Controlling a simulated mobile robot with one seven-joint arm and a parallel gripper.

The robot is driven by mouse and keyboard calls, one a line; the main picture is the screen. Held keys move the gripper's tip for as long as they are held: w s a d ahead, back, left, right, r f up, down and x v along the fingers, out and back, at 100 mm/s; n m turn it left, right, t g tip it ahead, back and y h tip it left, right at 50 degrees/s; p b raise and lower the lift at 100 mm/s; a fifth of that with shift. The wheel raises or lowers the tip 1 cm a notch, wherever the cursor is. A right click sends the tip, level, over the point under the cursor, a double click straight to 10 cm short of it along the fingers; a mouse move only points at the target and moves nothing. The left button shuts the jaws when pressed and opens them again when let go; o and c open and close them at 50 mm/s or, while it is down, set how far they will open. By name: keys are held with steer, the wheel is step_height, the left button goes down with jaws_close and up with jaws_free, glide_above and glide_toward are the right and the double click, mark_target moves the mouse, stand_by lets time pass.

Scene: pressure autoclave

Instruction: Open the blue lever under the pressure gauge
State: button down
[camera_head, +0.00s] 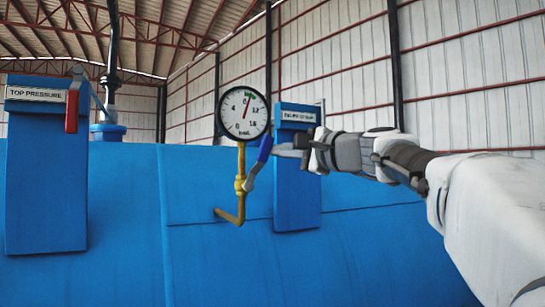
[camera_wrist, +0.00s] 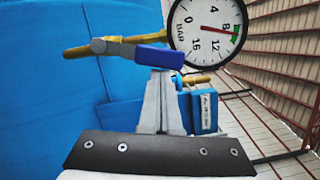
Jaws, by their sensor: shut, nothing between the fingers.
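The blue lever (camera_head: 265,149) has a grey metal arm and joins the yellow valve pipe (camera_head: 240,185) below the round pressure gauge (camera_head: 243,114). It slants up to the right from the valve. In the wrist view the blue lever (camera_wrist: 158,57) lies across the tips of my gripper (camera_wrist: 160,72). My gripper (camera_head: 276,151) comes from the right, with its fingers together and its tips at the lever's blue handle. The fingers are not around the handle; whether they touch it is hard to tell. The gauge (camera_wrist: 205,30) also shows in the wrist view.
A blue box (camera_head: 297,170) with a label stands right behind my gripper. Another blue box labelled TOP PRESSURE (camera_head: 45,165), with a red-handled lever (camera_head: 72,110), stands at the left. The large blue tank (camera_head: 380,255) fills the lower background.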

steer(key=a+n, duration=0.1)
steer(key=s+a+r+n, duration=0.1)
steer(key=n, duration=0.1)
steer(key=shift+a+r, duration=0.15)
steer(key=shift+a, duration=0.05)
stand_by(0.3)
